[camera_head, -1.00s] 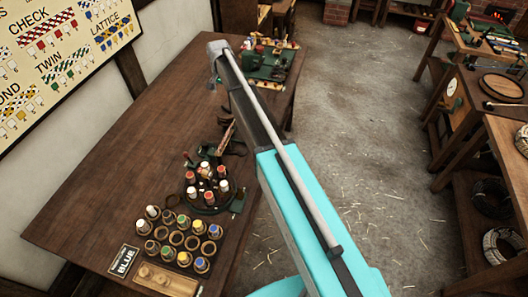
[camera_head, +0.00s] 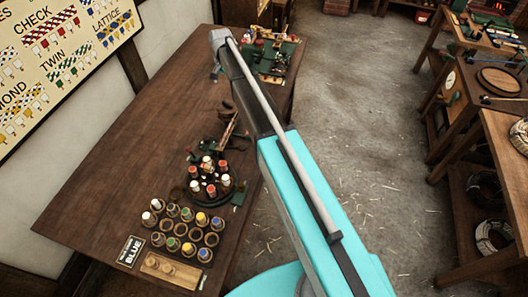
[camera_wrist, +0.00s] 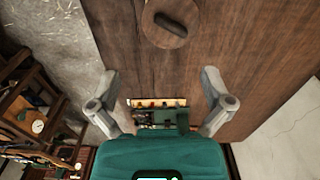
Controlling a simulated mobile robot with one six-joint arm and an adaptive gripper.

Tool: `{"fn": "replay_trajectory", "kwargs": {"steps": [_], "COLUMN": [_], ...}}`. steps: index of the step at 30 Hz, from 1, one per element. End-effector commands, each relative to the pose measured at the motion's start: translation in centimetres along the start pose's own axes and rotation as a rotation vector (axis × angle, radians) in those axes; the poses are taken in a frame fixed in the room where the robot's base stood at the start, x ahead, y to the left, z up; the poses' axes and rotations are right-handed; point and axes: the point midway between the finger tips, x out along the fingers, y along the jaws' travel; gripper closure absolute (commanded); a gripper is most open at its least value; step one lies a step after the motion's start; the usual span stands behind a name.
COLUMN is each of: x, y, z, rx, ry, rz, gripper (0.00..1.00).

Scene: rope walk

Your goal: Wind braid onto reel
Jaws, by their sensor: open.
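My gripper (camera_wrist: 160,88) is open and empty in the wrist view, its two grey fingers wide apart above the wooden table. On the table (camera_head: 120,180), a dark round braiding stand (camera_head: 208,188) carries several red-topped and white-topped bobbins. A small slanted brown fixture (camera_head: 229,128) stands just behind it. No braid can be made out clearly.
A rack (camera_head: 183,236) of bobbins and empty cups sits at the table's front, beside a "BLUE" sign (camera_head: 131,251). A green bench setup (camera_head: 270,62) is at the far end. Shelves (camera_head: 490,170) stand at right across a straw-strewn floor. The table's left side is clear.

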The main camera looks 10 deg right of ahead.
Motion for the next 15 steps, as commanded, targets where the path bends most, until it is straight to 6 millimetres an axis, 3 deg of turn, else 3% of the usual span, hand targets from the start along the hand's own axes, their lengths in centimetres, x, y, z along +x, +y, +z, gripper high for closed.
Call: {"fn": "replay_trajectory", "kwargs": {"steps": [15], "x": [3.0], "y": [5.2], "z": [4.6], "rx": [-0.090], "ry": [0.000], "rz": [0.000], "gripper": [0.00]}}
